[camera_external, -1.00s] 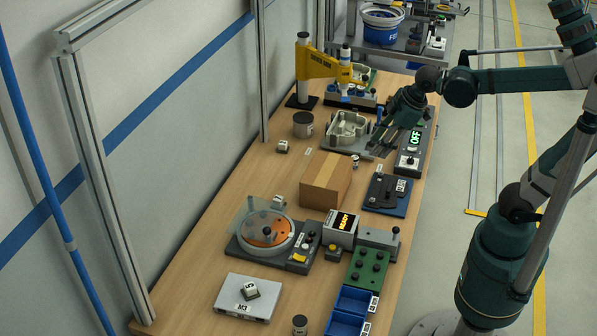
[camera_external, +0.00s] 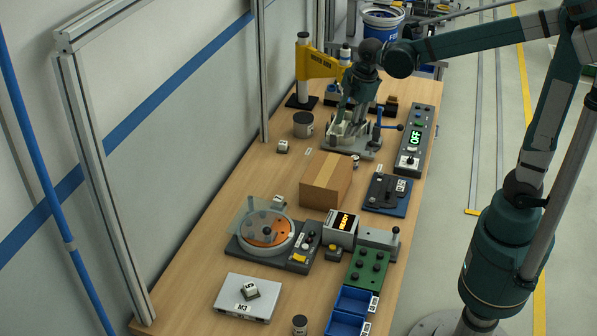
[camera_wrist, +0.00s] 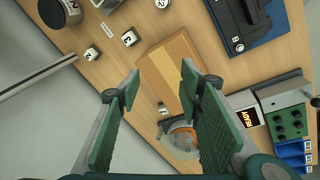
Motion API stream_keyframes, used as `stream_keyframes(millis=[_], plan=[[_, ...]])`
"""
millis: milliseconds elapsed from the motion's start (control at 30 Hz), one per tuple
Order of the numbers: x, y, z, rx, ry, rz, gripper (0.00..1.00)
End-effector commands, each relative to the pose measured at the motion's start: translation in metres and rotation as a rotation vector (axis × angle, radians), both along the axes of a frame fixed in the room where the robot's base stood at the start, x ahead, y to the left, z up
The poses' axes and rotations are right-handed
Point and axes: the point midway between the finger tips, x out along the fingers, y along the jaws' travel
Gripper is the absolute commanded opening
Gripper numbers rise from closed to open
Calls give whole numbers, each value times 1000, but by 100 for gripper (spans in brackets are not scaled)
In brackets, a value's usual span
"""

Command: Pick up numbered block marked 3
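My gripper (camera_wrist: 158,82) is open and empty, with its two green-padded fingers spread wide in the wrist view. In the external view my gripper (camera_external: 346,128) hangs over the grey metal fixture at the far part of the bench. Small white numbered blocks lie on the bench: one left of the cardboard box (camera_external: 282,147), which also shows in the wrist view (camera_wrist: 92,53), and another beside it (camera_wrist: 130,38). A third block (camera_wrist: 163,109) lies beyond the box. The digits are too small to read surely, so I cannot tell which is marked 3.
A cardboard box (camera_external: 325,183) stands mid-bench, with a grey can (camera_external: 303,124) to its far left. A blue-and-black fixture (camera_external: 387,195) lies right of it. A block marked 5 (camera_external: 250,290) rests on a grey plate (camera_external: 232,304). A yellow press (camera_external: 318,62) stands behind.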

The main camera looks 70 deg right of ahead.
Motion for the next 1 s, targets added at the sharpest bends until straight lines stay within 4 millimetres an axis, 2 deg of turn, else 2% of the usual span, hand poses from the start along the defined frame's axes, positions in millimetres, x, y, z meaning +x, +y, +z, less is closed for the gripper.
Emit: stream_keyframes(millis=[367,800,1000], plan=[[48,-27,-12,-32,85,194,37],[94,-60,-42,-45,180,427,37],[110,-72,-58,-43,214,520,37]])
